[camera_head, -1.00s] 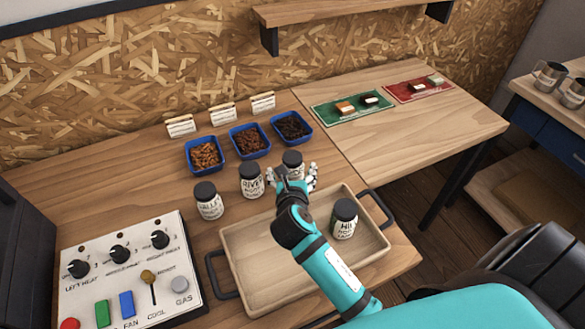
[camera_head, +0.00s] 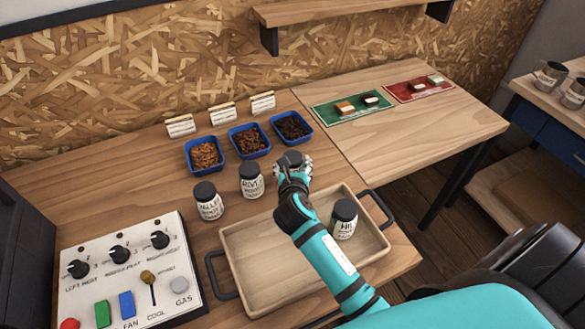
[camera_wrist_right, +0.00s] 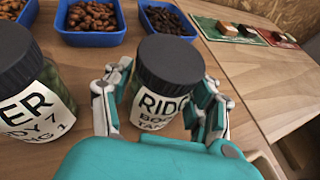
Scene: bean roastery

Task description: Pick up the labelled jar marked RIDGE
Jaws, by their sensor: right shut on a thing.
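The jar marked RIDGE (camera_wrist_right: 158,100) has a black lid and a white label and stands upright between the fingers in the right wrist view. My right gripper (camera_wrist_right: 160,108) is shut on it, one finger on each side. In the head view my right gripper (camera_head: 293,170) covers most of this jar, and only its dark lid (camera_head: 291,159) shows clearly. The jar appears to be at table level behind the tray; I cannot tell whether it touches the table. My left gripper is not in view.
The RIVER jar (camera_head: 251,182) stands close on the left, with the VALLEY jar (camera_head: 208,202) beyond it. A wooden tray (camera_head: 262,279) holds the HILL jar (camera_head: 344,221). Blue bean trays (camera_head: 248,152) stand behind. A control panel (camera_head: 128,272) is at front left.

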